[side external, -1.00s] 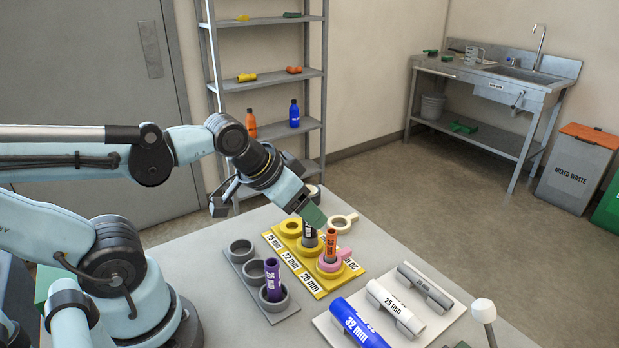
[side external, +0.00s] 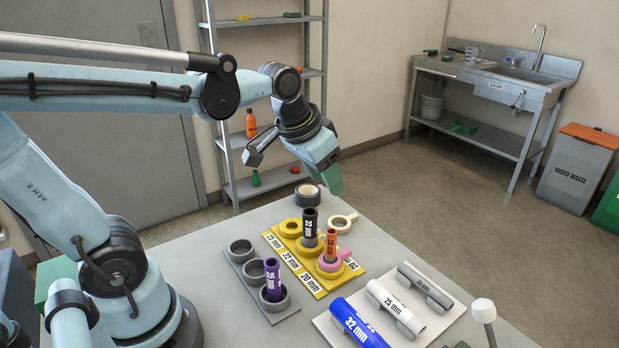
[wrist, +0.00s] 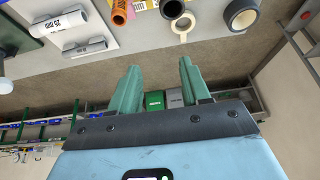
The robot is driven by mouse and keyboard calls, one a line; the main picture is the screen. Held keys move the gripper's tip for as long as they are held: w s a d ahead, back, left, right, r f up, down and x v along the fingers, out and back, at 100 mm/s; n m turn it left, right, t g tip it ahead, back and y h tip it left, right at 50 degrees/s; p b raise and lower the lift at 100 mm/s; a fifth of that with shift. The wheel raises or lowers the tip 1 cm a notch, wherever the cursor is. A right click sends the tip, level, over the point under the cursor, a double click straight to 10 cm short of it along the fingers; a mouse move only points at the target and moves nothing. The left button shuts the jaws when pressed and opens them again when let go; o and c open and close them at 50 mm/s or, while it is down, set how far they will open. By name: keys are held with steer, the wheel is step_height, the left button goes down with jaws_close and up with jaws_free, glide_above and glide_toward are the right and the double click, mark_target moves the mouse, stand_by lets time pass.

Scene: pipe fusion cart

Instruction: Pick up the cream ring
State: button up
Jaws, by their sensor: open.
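The cream ring (side external: 351,217) is a flat ring with a short tab. It lies on the table just behind the yellow holder, and the wrist view shows it too (wrist: 183,37), at the top beyond my fingertips. My gripper (side external: 331,187) has green fingers and hangs in the air above and behind the ring, apart from it. In the wrist view, my gripper (wrist: 158,70) has its two fingers spread with nothing between them.
A dark tape roll (side external: 307,196) stands near the ring. The yellow holder (side external: 314,284) carries a dark pipe (side external: 310,228), an orange pipe (side external: 330,245) and a pink ring (side external: 340,260). A grey holder (side external: 285,312) holds a purple pipe (side external: 272,278). More pipes lie on a white tray at front right.

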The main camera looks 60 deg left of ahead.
steer(key=w+a+g, duration=0.3)
steer(key=w, duration=0.6)
steer(key=g, duration=0.2)
glide_above(356, 214)
step_height(356, 214, down, 12)
steer(key=shift+w+d+r, duration=0.1)
steer(key=shift+w+d, duration=0.05)
steer(key=shift+f, duration=2.75)
jaws_close()
